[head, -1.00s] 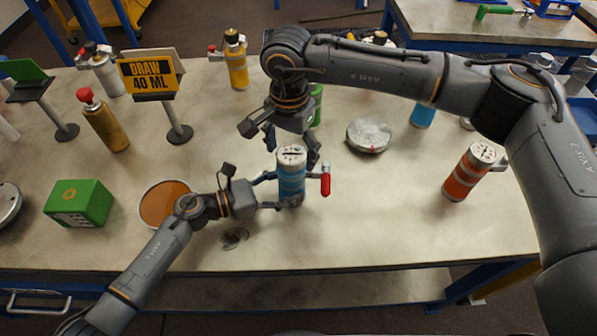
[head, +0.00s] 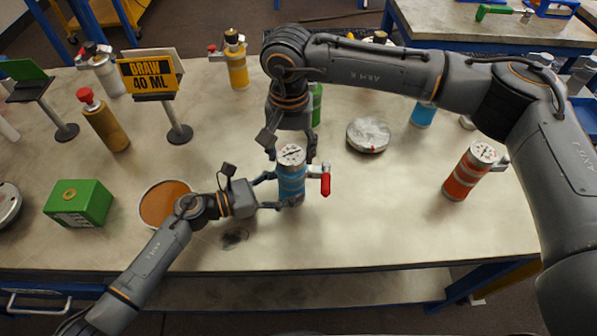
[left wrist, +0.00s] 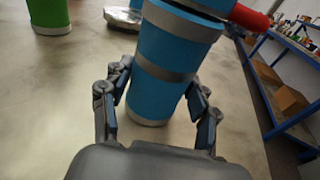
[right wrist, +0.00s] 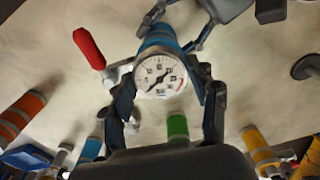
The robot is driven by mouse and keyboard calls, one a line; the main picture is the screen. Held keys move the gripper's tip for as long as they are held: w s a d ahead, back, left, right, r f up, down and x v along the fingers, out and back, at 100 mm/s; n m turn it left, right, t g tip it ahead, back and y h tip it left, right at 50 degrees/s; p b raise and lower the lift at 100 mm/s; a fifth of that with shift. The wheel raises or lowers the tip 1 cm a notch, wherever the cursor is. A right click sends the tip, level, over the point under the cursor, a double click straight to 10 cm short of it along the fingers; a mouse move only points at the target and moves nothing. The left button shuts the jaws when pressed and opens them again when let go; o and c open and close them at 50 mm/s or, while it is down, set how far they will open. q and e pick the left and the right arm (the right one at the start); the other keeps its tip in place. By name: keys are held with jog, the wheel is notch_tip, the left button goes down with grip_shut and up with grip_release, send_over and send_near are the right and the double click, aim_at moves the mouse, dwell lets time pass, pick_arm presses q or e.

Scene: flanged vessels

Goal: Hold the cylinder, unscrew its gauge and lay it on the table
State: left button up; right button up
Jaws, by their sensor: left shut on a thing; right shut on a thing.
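The blue cylinder (head: 291,187) stands upright near the table's front. It has grey bands and a red-handled side valve (head: 325,181). Its round white gauge (head: 291,155) sits on top, and the dial faces the right wrist view (right wrist: 160,76). My left gripper (head: 274,191) is shut on the cylinder's body from the left. Its fingers are on both sides of the body in the left wrist view (left wrist: 160,104). My right gripper (head: 291,150) comes from above and behind, shut on the gauge with a finger on each side. The join under the gauge is hidden.
An orange cylinder (head: 468,172) stands at the right, and a round metal tin (head: 367,136) lies behind right. A copper-coloured dish (head: 167,205) and green box (head: 78,203) are at the left. A sign (head: 150,77) stands behind them.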

jog(key=n, duration=0.6)
jog(key=shift+n, duration=1.3)
jog(key=n, duration=0.4)
jog(key=shift+n, duration=0.3)
jog(key=o, duration=1.2)
jog(key=shift+o, duration=0.2)
